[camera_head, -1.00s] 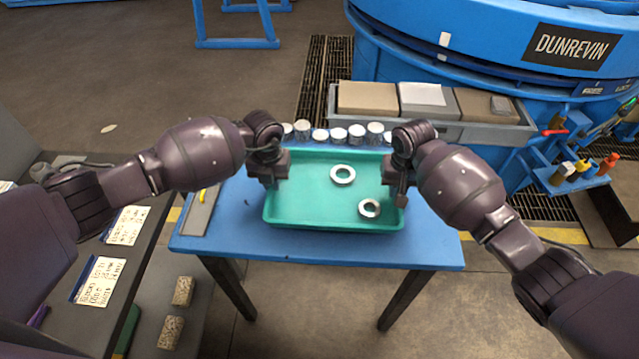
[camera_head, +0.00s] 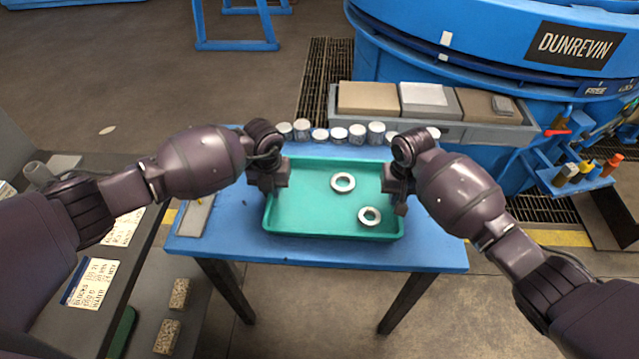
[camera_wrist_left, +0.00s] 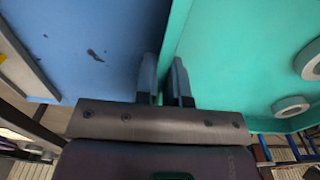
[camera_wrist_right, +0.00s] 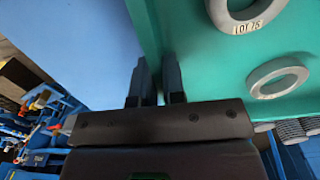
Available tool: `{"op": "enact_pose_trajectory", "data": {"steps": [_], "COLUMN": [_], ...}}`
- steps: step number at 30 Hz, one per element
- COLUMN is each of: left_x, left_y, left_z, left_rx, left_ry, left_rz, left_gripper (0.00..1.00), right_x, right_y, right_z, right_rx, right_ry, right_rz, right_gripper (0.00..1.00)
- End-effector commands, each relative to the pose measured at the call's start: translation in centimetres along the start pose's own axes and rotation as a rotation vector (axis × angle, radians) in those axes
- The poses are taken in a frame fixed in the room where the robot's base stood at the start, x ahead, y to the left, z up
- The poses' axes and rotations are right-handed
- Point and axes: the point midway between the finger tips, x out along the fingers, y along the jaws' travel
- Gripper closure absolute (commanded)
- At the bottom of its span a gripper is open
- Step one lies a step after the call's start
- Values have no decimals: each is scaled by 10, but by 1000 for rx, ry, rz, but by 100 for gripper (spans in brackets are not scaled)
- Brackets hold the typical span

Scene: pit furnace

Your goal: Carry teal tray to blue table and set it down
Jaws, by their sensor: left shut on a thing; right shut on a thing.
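The teal tray (camera_head: 310,222) is over the middle of the blue table (camera_head: 225,235) in the head view, and it looks level. I cannot tell whether its underside touches the table top. Two pale metal rings lie in it, one near the middle (camera_head: 343,183) and one toward the front right (camera_head: 369,216). My left gripper (camera_head: 270,190) is shut on the tray's left wall, which shows between its fingers in the left wrist view (camera_wrist_left: 172,85). My right gripper (camera_head: 400,200) is shut on the right wall, also seen in the right wrist view (camera_wrist_right: 158,85).
Several white-topped cans (camera_head: 339,134) stand along the table's back edge, behind the tray. A flat grey piece (camera_head: 195,217) lies at the table's left. A grey trough with blocks (camera_head: 450,130) and the large blue furnace (camera_head: 480,45) stand behind. A dark bench with cards (camera_head: 90,285) is at left.

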Motion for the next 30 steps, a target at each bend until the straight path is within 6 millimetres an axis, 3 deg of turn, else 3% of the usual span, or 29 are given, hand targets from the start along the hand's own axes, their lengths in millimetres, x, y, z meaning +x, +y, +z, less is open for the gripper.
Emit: {"op": "enact_pose_trajectory", "data": {"steps": [1,3,4,9,20,30], "left_x": [-1,1,1,1,-1,-46], "left_y": [-12,-12,-11,-9,-5,-4], "left_z": [-1,-1,-2,-1,-1,0], "left_rx": [10,10,9,8,5,7], "left_ry": [-3,-2,0,-1,1,-1], "left_rz": [-21,-21,-20,-16,-8,-8], "left_gripper": [100,100,87,64,64,64], "right_x": [-1,1,2,1,3,3], "right_y": [-11,-11,-10,-8,-4,-3], "right_z": [0,1,1,1,1,1], "right_rx": [-11,-11,-10,-8,-4,-3], "right_ry": [4,3,1,1,-2,-3], "right_rz": [-18,-18,-17,-13,-7,-5], "right_gripper": [100,100,87,64,64,64]}}
